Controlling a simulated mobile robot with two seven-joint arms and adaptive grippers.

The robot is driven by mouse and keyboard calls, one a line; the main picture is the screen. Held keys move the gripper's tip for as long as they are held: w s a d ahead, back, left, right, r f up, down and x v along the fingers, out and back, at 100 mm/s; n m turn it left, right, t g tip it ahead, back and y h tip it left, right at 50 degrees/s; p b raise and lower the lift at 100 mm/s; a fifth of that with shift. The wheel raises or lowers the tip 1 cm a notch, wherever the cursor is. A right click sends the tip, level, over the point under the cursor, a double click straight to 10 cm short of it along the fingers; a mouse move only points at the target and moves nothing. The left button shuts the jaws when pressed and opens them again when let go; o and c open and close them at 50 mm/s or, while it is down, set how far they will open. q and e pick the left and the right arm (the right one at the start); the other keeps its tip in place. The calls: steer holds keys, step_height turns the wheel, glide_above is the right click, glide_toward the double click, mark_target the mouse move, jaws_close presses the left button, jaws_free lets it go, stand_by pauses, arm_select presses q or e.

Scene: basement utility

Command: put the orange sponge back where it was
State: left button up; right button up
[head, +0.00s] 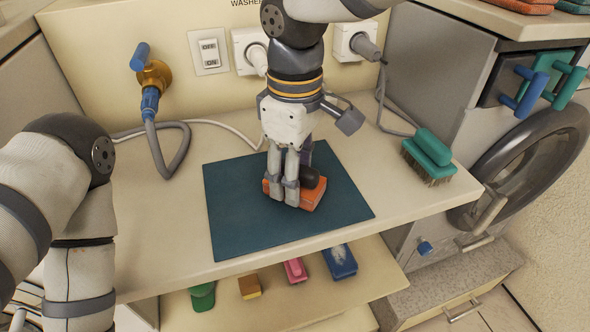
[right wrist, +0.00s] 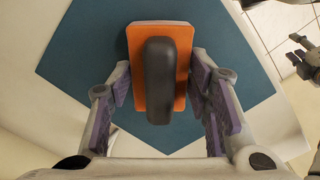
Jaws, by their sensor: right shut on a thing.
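The orange sponge (head: 311,196), a flat orange block with a dark rounded grip on top, lies over the dark teal mat (head: 235,215) on the counter. In the right wrist view the sponge (right wrist: 135,45) sits between the purple-padded fingers. My right gripper (head: 289,190) points down and is shut on the sponge, hiding part of it in the head view. Whether the sponge touches the mat is hard to tell. My left arm comes in at the left; its gripper is cut off in the head view. Part of what looks like my left gripper (right wrist: 303,52) shows at the wrist view's right edge.
A lower shelf holds a green brush (head: 203,297), a yellow block (head: 249,287), a pink brush (head: 295,270) and a blue brush (head: 340,261). A teal brush (head: 429,155) stands on the counter's right. A tap with hose (head: 153,85) is at back left.

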steer(key=shift+f, duration=0.1)
steer(key=o, duration=1.1)
steer(key=shift+f, duration=0.1)
step_height(320, 180, up, 12)
steer(key=shift+r, duration=0.2)
